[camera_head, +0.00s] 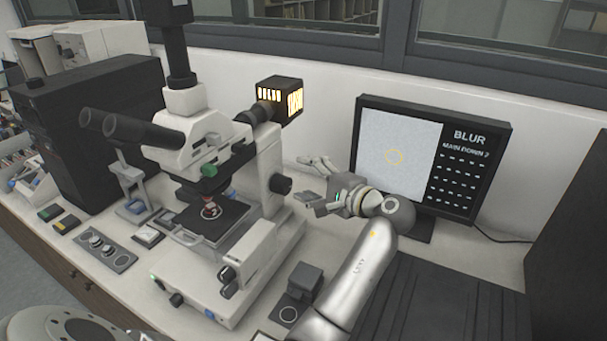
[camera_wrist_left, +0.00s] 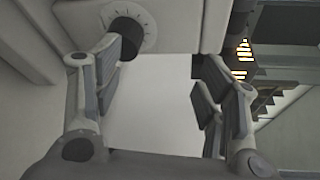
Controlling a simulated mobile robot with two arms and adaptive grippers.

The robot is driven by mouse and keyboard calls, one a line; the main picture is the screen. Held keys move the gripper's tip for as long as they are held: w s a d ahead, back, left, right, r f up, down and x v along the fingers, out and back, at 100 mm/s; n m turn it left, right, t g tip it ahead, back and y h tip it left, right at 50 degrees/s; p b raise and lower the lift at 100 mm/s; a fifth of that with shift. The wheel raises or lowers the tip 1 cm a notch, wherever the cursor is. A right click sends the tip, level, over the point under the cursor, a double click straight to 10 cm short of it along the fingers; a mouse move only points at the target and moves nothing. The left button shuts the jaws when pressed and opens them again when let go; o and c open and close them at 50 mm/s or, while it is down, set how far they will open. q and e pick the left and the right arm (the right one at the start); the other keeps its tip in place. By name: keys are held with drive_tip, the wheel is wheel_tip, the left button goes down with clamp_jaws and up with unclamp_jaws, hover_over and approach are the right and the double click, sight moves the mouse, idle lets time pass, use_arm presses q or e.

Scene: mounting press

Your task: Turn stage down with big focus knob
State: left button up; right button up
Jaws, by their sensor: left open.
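The microscope (camera_head: 262,165) stands on the bench at the centre left. A black knob (camera_head: 280,184) sticks out of its right side, and darker knobs (camera_head: 228,275) sit low near its base. I cannot tell which is the big focus knob. My left gripper (camera_head: 307,178) is open and empty to the right of the side knob, apart from it. In the left wrist view a black knob (camera_wrist_left: 125,40) with a marked dial shows by the left finger of the open gripper (camera_wrist_left: 160,82). My right gripper is out of view.
A monitor (camera_head: 425,160) behind my left gripper reads "BLUR" and "MAIN DOWN 2". A lamp housing (camera_head: 281,100) glows behind the microscope. A small dark box (camera_head: 305,281) sits right of the base. A control panel (camera_head: 105,250) lies to the left.

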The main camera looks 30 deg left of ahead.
use_arm(q)
drive_tip(key=p+v, duration=0.1)
drive_tip(key=v, duration=0.2)
drive_tip(key=shift+d+r, duration=0.2)
drive_tip(key=shift+d, duration=0.05)
idle(0.4)
drive_tip(key=shift+p, duration=0.35)
